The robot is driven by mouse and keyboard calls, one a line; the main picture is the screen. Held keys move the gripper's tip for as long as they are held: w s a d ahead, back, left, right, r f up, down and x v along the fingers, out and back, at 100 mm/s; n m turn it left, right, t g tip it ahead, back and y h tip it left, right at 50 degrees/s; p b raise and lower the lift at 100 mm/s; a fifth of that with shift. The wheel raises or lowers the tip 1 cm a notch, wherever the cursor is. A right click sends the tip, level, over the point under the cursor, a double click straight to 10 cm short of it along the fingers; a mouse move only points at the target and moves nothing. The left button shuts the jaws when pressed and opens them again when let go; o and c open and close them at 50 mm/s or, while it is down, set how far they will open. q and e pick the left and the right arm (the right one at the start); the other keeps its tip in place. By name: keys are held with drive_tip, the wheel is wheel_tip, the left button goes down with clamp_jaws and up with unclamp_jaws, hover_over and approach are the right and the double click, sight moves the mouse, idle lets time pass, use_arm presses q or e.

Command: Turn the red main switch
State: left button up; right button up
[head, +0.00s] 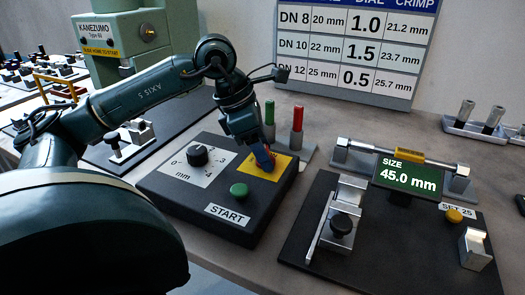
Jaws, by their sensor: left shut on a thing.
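A dark control box (228,215) stands on the bench in the middle of the head view. It has a yellow plate (281,172) at its right rear, a black dial (197,155) on a white mm scale, and a green START button (239,190). My left gripper (265,161) points down over the yellow plate. It is shut on the red main switch (266,160), which is mostly hidden by the fingers; only a little red shows. The switch's angle cannot be told. My right gripper is not in view.
Behind the box stand a green post (269,114) and a red post (297,119). At right, a dark plate holds metal clamps and a display (409,178) reading 45.0 mm. A green KANEZUMO machine (130,45) is at back left. A wall chart (350,50) hangs behind.

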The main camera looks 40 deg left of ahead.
use_arm(q)
drive_tip(key=n+y, duration=0.1)
drive_tip(key=n, duration=0.1)
drive_tip(key=n+t+y, duration=0.1)
drive_tip(key=n, duration=0.2)
drive_tip(key=shift+d+r+n+p, duration=0.1)
drive_tip(key=shift+d+n+p, duration=0.05)
drive_tip(key=shift+n+p, duration=0.15)
drive_tip(key=n+y, duration=0.1)
drive_tip(key=n, duration=0.1)
drive_tip(key=shift+d+n+p, duration=0.1)
drive_tip(key=shift+n+p, duration=0.2)
drive_tip(key=n+y, duration=0.1)
drive_tip(key=n, duration=0.1)
drive_tip(key=shift+n, duration=0.4)
drive_tip(key=shift+n+y+p, duration=0.3)
drive_tip(key=shift+n+p, duration=0.05)
drive_tip(key=shift+n, duration=0.15)
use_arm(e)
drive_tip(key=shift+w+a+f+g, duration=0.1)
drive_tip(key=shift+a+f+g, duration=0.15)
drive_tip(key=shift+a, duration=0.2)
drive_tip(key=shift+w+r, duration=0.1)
use_arm(q)
drive_tip(key=o, duration=1)
drive_tip(key=shift+s, duration=0.1)
